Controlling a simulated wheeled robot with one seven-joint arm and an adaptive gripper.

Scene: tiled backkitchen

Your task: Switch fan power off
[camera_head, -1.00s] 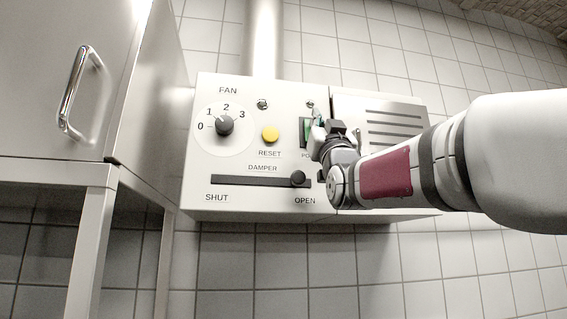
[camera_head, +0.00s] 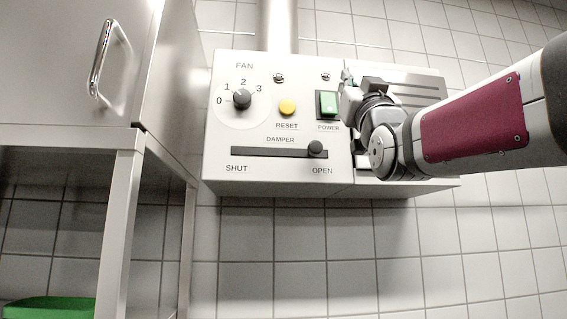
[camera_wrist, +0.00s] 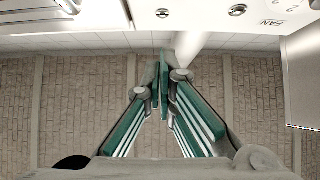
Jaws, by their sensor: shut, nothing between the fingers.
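The white fan control panel (camera_head: 225,135) hangs on the tiled wall. I cannot tell surely which way the rocker is tilted. The switch is not visible in that view.
The panel also has a black fan knob (camera_head: 242,98), a yellow reset button (camera_head: 287,107) and a damper slider (camera_head: 315,148) at OPEN. A louvred plate (camera_head: 420,88) is behind my arm. A steel cabinet (camera_head: 70,60) stands at left, with a green container (camera_head: 48,308) below.

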